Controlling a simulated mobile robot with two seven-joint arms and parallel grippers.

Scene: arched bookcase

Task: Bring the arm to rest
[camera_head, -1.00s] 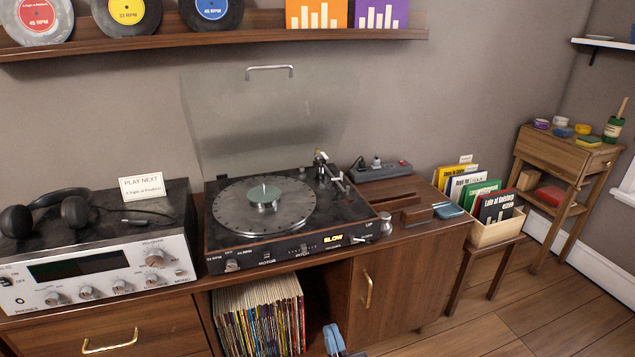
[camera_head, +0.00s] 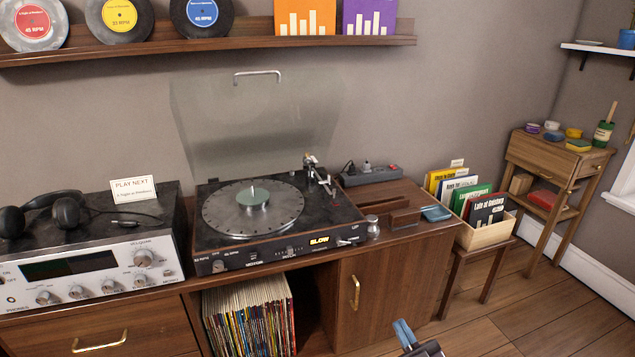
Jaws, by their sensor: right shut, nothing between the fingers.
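My right gripper (camera_head: 403,335) shows at the bottom edge of the head view, right of centre, in front of the cabinet door and above the floor. Its blue fingers are shut with nothing between them. Most of the right arm is out of the picture. My left gripper is not in view. The turntable (camera_head: 276,217) stands on the wooden cabinet with its clear lid (camera_head: 255,120) raised and no record on its platter.
The cabinet (camera_head: 375,290) has an open bay of records (camera_head: 248,318). An amplifier (camera_head: 95,270) with headphones (camera_head: 45,213) is at left. A record crate (camera_head: 482,235) on a stool and a side table (camera_head: 557,155) stand at right. The floor (camera_head: 530,315) at lower right is clear.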

